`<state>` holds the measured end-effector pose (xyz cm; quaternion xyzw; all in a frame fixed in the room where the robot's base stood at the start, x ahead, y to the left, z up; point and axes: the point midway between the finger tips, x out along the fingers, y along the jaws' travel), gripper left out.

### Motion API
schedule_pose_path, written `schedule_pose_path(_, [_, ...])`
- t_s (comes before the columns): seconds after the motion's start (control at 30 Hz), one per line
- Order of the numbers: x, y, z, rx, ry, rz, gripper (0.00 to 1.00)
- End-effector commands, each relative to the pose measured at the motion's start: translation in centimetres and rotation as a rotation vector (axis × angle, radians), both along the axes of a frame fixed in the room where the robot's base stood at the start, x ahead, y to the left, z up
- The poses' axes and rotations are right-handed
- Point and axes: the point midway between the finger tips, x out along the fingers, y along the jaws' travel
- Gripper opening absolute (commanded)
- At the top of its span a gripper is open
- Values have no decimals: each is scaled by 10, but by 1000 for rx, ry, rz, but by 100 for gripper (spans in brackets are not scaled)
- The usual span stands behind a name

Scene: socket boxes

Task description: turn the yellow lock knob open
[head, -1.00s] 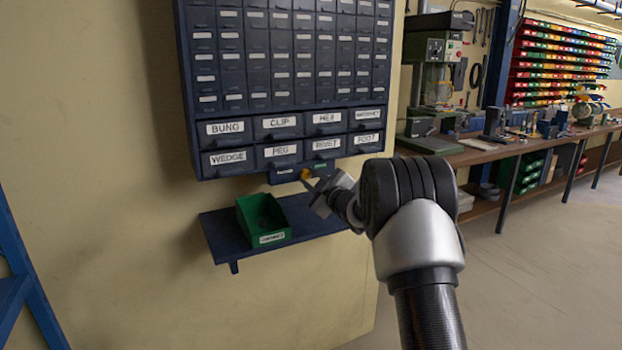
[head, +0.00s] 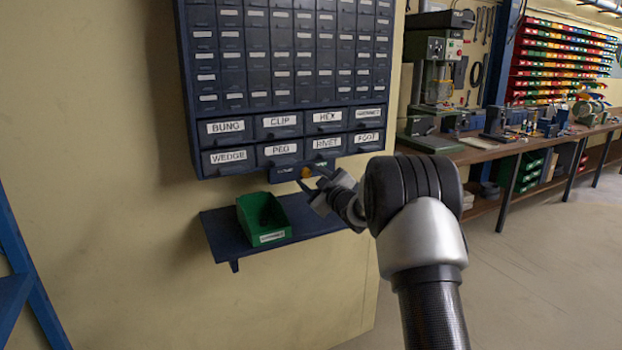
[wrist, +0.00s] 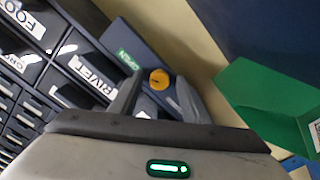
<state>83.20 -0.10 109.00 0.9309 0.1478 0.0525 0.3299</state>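The yellow lock knob (head: 306,173) is on a small dark blue panel under the drawer cabinet. In the wrist view the round knob (wrist: 159,77) shows just beyond the fingertips, with a green OPEN label (wrist: 130,60) to its upper left on the panel. My gripper (head: 311,178) is in front of the panel with its fingers spread. In the wrist view my gripper (wrist: 157,92) is open, one finger on each side of the knob's line, holding nothing. I cannot tell whether a finger touches the knob. The knob's exact turn angle is too small to read.
The drawer cabinet (head: 287,107) with labelled drawers is just above the knob. A green bin (head: 264,218) stands on a blue shelf (head: 222,235) below; the bin (wrist: 265,98) is also at the right of the wrist view. A workbench (head: 480,152) stands further right.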

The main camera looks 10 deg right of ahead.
Motion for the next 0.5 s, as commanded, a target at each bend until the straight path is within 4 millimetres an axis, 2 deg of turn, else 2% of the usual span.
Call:
schedule_pose_path(0.27, [-6,-3,0,-1,0,-1,43])
schedule_pose_path(0.37, [-19,-8,1,-2,0,-2,43])
schedule_pose_path(0.5, [-49,-17,0,-1,2,-3,43])
